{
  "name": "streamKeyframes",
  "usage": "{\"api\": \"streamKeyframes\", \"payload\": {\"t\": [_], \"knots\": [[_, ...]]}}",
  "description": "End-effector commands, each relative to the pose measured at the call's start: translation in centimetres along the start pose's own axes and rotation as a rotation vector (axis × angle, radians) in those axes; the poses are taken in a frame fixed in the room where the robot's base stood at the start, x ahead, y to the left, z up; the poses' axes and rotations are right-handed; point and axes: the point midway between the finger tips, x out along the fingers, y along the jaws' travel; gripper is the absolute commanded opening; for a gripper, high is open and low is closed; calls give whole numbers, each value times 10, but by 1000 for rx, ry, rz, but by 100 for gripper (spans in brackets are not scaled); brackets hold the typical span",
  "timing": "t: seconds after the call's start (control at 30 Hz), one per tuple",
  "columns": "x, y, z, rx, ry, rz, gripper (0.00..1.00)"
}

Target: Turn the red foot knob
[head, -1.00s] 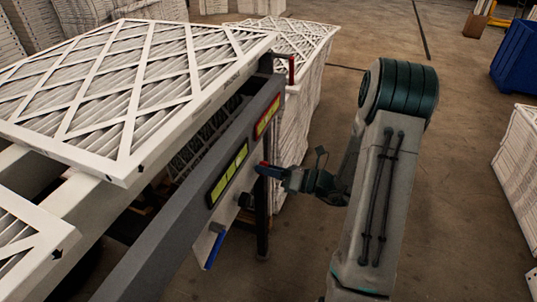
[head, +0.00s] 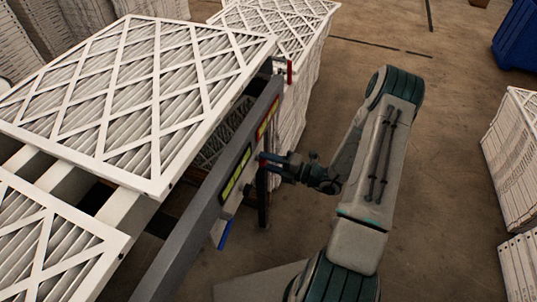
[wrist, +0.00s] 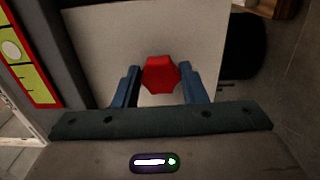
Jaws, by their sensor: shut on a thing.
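The red foot knob (wrist: 160,75) is a faceted red knob in front of a pale panel (wrist: 100,35). In the wrist view it sits between the two blue fingers of my gripper (wrist: 163,88), which are closed on its sides. In the head view my gripper (head: 264,160) reaches left to the side of the grey frame rail (head: 205,212). The knob is mostly hidden there by the fingers.
Framed white filters (head: 135,85) lie on the table beside the rail. A blue handle (head: 225,234) hangs below the rail. A red upright piece (head: 289,71) stands at the rail's far end. Stacked filters (head: 515,150) stand at right. Open floor lies behind my arm.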

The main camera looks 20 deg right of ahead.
Motion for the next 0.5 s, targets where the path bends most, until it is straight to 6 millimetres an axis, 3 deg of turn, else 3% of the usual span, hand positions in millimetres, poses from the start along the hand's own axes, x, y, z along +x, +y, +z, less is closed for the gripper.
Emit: {"api": "streamKeyframes", "payload": {"t": [0.5], "knots": [[-1,-1,-1,198,2,-3,15]]}}
